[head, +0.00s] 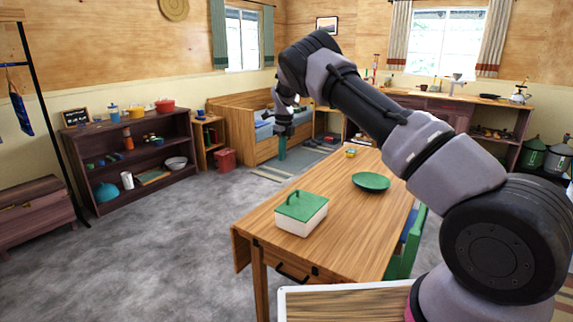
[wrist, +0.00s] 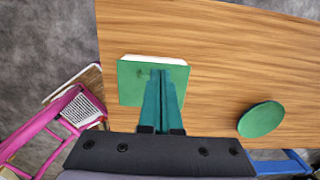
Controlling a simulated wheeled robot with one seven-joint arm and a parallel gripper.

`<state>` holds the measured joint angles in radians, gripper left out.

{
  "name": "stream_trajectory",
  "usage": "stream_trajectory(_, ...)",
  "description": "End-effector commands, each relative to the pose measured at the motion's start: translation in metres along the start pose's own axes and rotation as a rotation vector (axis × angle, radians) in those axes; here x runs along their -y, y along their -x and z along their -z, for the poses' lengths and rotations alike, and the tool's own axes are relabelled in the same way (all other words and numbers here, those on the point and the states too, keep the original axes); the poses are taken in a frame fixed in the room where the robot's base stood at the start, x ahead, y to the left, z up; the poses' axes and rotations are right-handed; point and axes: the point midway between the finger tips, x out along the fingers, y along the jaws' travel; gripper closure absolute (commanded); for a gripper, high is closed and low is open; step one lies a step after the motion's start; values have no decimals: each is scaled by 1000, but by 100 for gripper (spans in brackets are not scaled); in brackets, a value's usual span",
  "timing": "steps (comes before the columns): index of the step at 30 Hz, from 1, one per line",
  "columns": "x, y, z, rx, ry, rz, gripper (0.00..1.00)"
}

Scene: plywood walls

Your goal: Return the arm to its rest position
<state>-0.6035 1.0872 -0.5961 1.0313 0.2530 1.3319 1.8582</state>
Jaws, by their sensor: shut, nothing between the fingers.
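My arm reaches up and out across the right half of the head view, bent at a high elbow. My gripper (head: 282,150) hangs down from its end, with teal fingers pointing at the floor. In the wrist view my gripper (wrist: 162,76) has its two fingers together, with nothing between them. There the fingers overlap the view of a white box with a green lid (wrist: 130,84). In the head view this box (head: 301,207) stands on the wooden table (head: 300,255), clear of the gripper.
A green plate (head: 370,181) lies on the table, also in the wrist view (wrist: 261,119). A small yellow item (head: 350,153) stands near the far edge. A green chair (head: 408,245) is at the table's right side. Open grey floor (head: 170,250) lies to the left.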

Motion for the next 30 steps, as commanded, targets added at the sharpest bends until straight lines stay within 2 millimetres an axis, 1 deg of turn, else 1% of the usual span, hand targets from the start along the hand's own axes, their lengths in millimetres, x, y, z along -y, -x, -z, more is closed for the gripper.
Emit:
stream_trajectory(2, 2, 7, -1, 4, 3, 1, 100)
stream_trajectory(5, 9, 31, 7, 27, 24, 0, 100)
stream_trajectory(8, 20, 72, 27, 70, 79, -1, 100)
stream_trajectory(9, 23, 92, 38, 91, 112, 1, 100)
stream_trajectory(11, 26, 123, 56, 125, 167, 5, 100)
stream_trajectory(12, 27, 142, 69, 147, 208, 10, 100)
stream_trajectory(14, 26, 170, 88, 178, 272, 20, 100)
stream_trajectory(15, 24, 188, 102, 197, 315, 30, 100)
stream_trajectory(17, 19, 214, 122, 226, 383, 46, 100)
stream_trajectory(18, 14, 229, 136, 243, 431, 59, 100)
stream_trajectory(20, 6, 252, 157, 266, 505, 82, 100)
stream_trajectory(21, 0, 266, 171, 281, 554, 101, 100)
stream_trajectory(23, -13, 286, 191, 299, 633, 130, 100)
stream_trajectory(24, -21, 299, 206, 308, 686, 153, 100)
stream_trajectory(26, -35, 315, 226, 319, 767, 187, 100)
stream_trajectory(27, -46, 325, 240, 324, 825, 214, 100)
stream_trajectory(29, -63, 338, 260, 326, 909, 253, 100)
stream_trajectory(30, -74, 346, 274, 323, 966, 283, 100)
